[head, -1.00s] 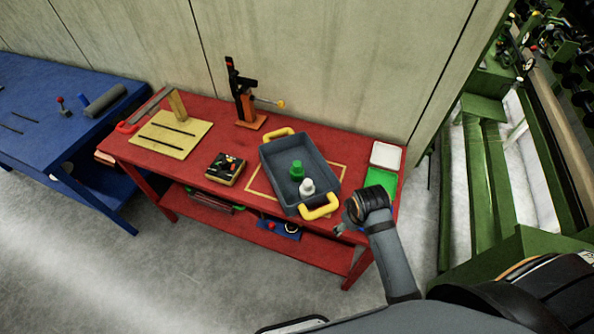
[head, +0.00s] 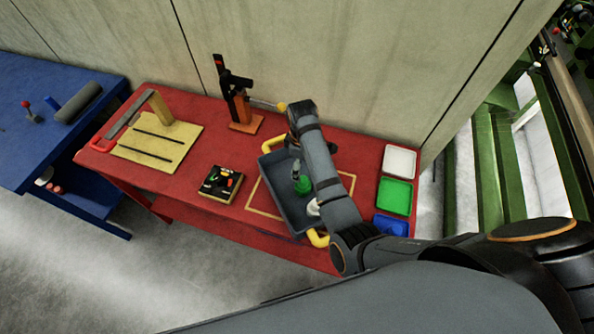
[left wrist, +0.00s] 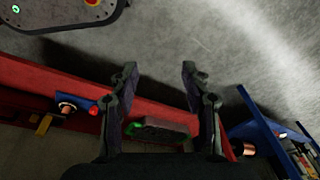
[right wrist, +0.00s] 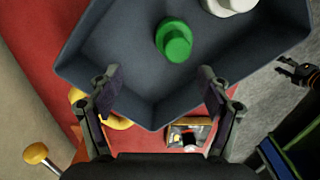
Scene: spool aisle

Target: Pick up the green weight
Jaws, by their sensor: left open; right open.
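The green weight (head: 303,187) stands upright in the grey bin (head: 272,171) with yellow handles, beside a white weight (head: 313,208). My right gripper (head: 296,166) is over the bin, partly hidden by my own arm in the head view. In the right wrist view the right gripper (right wrist: 158,84) is open and empty, and the green weight (right wrist: 174,42) lies beyond its fingertips, slightly right of centre and apart from them. My left gripper (left wrist: 157,74) is open and empty in the left wrist view, near the red bench's (left wrist: 60,80) front; it is not in the head view.
A blue bench (head: 50,130) is at left.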

